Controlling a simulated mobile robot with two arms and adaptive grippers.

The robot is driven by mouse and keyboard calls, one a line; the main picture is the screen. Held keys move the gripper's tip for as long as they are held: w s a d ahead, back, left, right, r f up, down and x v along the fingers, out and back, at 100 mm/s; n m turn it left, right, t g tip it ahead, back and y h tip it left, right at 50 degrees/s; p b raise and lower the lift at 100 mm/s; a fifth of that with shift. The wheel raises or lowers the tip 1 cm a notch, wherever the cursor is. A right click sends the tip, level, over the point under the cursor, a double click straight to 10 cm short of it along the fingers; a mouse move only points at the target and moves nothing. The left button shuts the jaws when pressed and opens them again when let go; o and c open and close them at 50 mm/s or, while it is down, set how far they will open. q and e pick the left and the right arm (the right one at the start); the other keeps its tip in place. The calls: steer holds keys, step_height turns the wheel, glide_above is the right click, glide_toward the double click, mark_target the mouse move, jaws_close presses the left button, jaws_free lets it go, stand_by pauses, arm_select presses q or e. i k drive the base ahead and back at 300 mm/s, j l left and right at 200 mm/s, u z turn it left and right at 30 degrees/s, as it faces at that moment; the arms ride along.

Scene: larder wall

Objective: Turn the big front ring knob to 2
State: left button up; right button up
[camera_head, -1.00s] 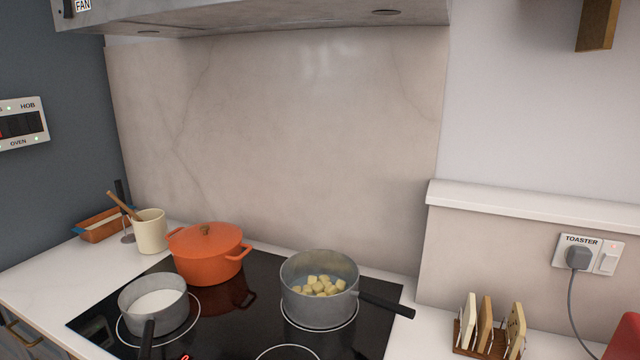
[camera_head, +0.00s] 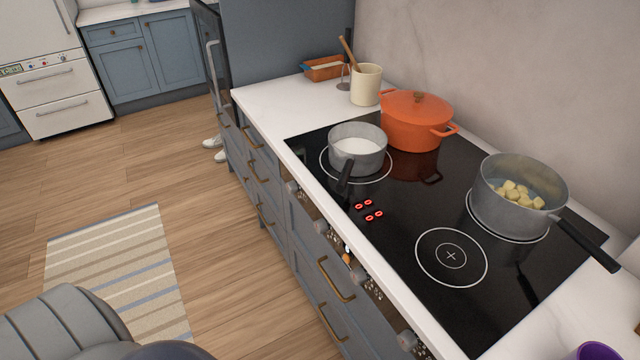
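The black glass hob (camera_head: 420,210) is set in the white worktop, with red digits that look like zeros (camera_head: 368,209) on it. The front right ring (camera_head: 451,256) is bare, with a cross at its centre. A small pan of white liquid (camera_head: 357,148) stands on the front left ring. Several grey knobs sit on the front face below the worktop edge: a left one (camera_head: 292,188), one further along (camera_head: 321,226), one near the middle (camera_head: 358,275) and one at the right (camera_head: 407,340). Their labels and pointer positions are too small to read. Neither gripper is in view.
An orange lidded pot (camera_head: 411,121) and a pan of yellow cubes (camera_head: 518,196) stand at the back; the pan's black handle (camera_head: 588,246) points right. A utensil crock (camera_head: 366,85) is beyond. Drawers with brass handles (camera_head: 336,281) face open wooden floor (camera_head: 215,265) and a striped rug (camera_head: 115,268).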

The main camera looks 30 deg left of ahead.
mark_target(321, 226)
steer(key=u, duration=1)
steer(key=j, duration=0.15)
